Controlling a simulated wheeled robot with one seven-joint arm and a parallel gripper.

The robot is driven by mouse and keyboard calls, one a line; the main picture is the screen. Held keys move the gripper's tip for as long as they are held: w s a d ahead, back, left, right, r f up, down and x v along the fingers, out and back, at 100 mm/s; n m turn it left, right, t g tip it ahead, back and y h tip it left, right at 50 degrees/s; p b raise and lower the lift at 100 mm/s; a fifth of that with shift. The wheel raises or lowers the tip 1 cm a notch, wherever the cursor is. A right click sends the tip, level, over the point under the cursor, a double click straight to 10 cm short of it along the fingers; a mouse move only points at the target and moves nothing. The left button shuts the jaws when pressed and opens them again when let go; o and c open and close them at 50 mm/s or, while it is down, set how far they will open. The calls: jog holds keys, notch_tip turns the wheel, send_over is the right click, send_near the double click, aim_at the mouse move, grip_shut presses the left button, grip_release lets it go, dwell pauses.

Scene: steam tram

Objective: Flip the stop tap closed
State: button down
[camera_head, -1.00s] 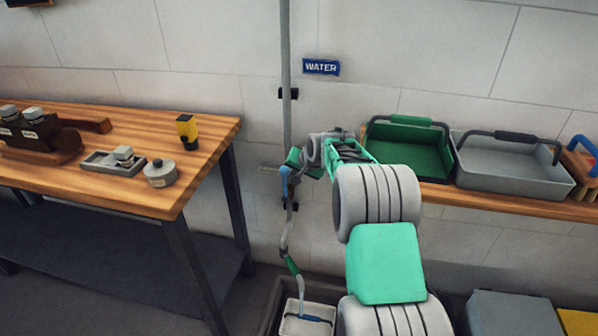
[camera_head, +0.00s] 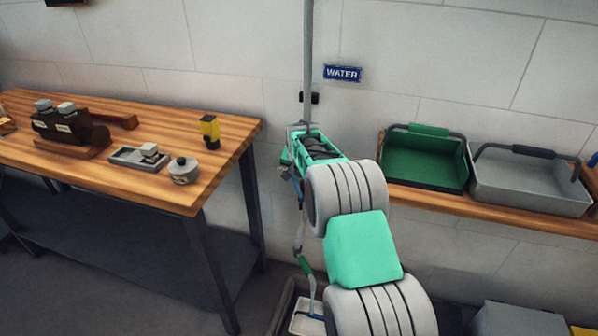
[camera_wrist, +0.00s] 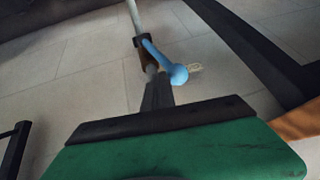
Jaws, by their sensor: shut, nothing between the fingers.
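The stop tap shows in the wrist view as a light blue lever (camera_wrist: 160,60) with a rounded end. It slants down and right from a dark fitting on a thin grey pipe (camera_wrist: 134,14). My gripper (camera_wrist: 158,78) is shut and empty, its dark fingers pointing at the tap. The fingertips overlap the area just left of the lever's rounded end; I cannot tell whether they touch. In the head view the pipe (camera_head: 308,60) runs down the wall, and my arm hides most of the tap.
A blue WATER sign (camera_head: 342,73) is on the wall beside the pipe. A wooden workbench (camera_head: 215,150) with small items stands left. A shelf (camera_head: 450,202) at right holds a green tray (camera_head: 425,160) and a grey tray (camera_head: 530,180). A hose (camera_head: 306,264) hangs below the tap.

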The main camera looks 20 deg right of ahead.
jog(key=w+a+f+b, duration=0.3)
jog(key=w+a+f, duration=0.5)
jog(key=a+f, duration=0.2)
jog(key=shift+w+a+f+g+h+b, duration=0.15)
jog(key=shift+a+f+g+h+b, duration=0.15)
jog(key=shift+f+h, duration=0.1)
jog(key=shift+s+f, duration=0.2)
jog(key=shift+f, duration=0.2)
dwell(0.4)
jog(key=shift+r, duration=0.1)
jog(key=w+v, duration=0.1)
jog(key=v, duration=0.5)
jog(key=s+a, duration=0.5)
jog(key=s, duration=0.5)
jog(key=shift+s+a+r+p, duration=0.25)
jog(key=shift+a+r+p, duration=0.05)
jog(key=shift+p, duration=0.15)
